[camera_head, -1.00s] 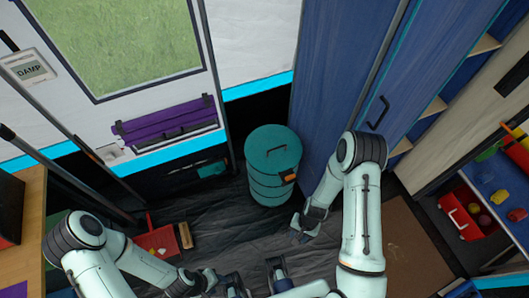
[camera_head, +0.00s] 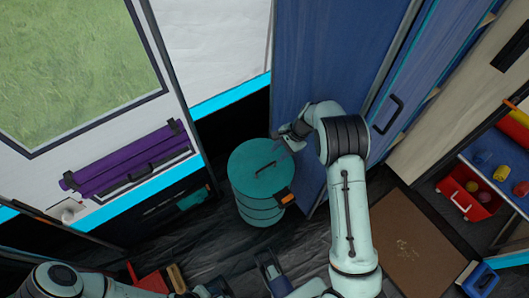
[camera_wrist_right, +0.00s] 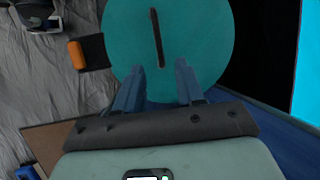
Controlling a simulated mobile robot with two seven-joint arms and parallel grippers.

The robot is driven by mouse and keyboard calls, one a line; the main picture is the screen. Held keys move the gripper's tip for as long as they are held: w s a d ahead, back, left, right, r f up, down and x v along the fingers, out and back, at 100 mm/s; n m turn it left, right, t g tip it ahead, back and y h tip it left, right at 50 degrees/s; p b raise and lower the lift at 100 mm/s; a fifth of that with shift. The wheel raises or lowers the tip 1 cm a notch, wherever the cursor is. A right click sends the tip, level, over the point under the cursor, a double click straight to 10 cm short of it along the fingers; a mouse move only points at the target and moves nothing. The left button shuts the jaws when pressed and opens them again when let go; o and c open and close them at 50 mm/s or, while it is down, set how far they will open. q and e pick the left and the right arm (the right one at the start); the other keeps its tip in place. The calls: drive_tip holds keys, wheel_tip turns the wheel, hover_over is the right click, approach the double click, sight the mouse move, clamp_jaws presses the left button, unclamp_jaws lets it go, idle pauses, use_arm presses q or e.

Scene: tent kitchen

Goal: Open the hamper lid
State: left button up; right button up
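The hamper (camera_head: 262,213) is a teal round bin standing on the dark floor in the head view. Its flat lid (camera_head: 254,161) is shut, with a thin dark bar handle (camera_head: 266,171) on top and an orange-and-black piece (camera_head: 285,197) at the rim. My right gripper (camera_head: 290,144) is by the upper right edge of the lid. In the right wrist view its two blue fingers (camera_wrist_right: 158,86) are apart and empty, over the lid (camera_wrist_right: 195,35), with the handle (camera_wrist_right: 157,38) beyond the fingertips.
A blue cabinet (camera_head: 320,60) with a dark handle stands close to the hamper's right. A purple roll (camera_head: 125,160) hangs on the tent wall at left. A red bin (camera_head: 466,194) with balls is at right. A brown board (camera_head: 410,240) lies on the floor.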

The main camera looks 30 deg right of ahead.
sight(268, 165)
drive_tip(key=b+x, duration=0.1)
drive_tip(key=x, duration=0.6)
drive_tip(key=shift+s+a+f, duration=0.15)
use_arm(q)
drive_tip(key=shift+w+a+f+t, duration=0.2)
drive_tip(key=shift+w+a+f, duration=0.05)
drive_tip(key=shift+w+f, duration=0.25)
drive_tip(key=shift+w+a+f+t, duration=0.25)
drive_tip(key=shift+w+f, duration=0.15)
drive_tip(key=shift+w, duration=0.1)
use_arm(e)
clamp_jaws()
